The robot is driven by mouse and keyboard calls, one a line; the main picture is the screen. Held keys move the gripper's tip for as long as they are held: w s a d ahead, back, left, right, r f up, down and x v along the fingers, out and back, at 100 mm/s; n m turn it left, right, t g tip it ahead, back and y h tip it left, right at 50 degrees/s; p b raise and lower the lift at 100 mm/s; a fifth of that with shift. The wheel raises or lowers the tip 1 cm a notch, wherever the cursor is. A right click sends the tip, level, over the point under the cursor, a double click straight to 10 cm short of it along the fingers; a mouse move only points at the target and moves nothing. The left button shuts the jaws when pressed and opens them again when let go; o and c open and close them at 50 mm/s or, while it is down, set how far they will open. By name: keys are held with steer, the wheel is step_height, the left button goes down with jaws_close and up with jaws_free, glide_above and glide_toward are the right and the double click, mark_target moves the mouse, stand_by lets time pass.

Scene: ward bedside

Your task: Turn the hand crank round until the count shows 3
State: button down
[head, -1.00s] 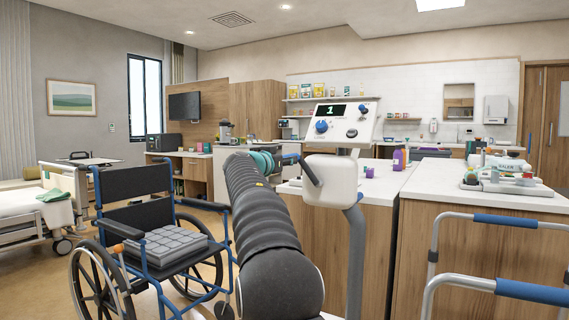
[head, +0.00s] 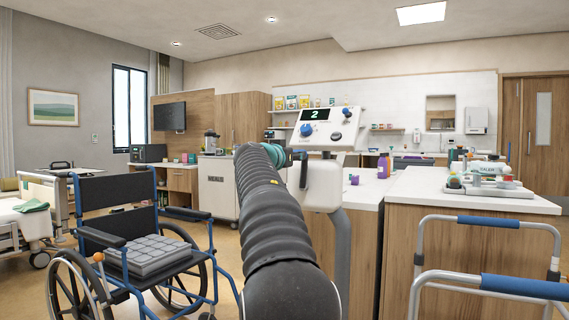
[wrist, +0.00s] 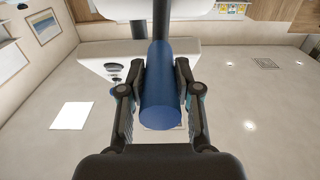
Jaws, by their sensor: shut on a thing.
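The count display (head: 316,114) on the white panel reads 2 in the head view. Below the panel, a white crank housing (head: 322,186) sits on a grey post, with a dark crank arm (head: 304,172) on its left side. In the wrist view, the blue crank handle (wrist: 160,95) lies between the two fingers of my gripper (wrist: 160,78), which is shut on it. The wrist view looks up toward the ceiling. In the head view, my arm hides most of the handle and the gripper.
A wheelchair (head: 150,255) with a grey cushion stands at the left. A walker with blue grips (head: 510,222) stands at the near right. Wooden counters (head: 450,235) are behind it, with a tray of items (head: 488,188) on top. Open floor shows left of my arm.

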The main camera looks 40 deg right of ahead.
steer(key=shift+s+d+f, duration=0.15)
steer(key=shift+s+d, duration=0.15)
steer(key=shift+s, duration=0.35)
steer(key=shift+s, duration=0.1)
steer(key=s+b, duration=0.1)
steer(key=s+d+f+b, duration=0.1)
steer(key=s+f+b, duration=0.1)
steer(key=s+b, duration=0.1)
steer(key=shift+d, duration=0.4)
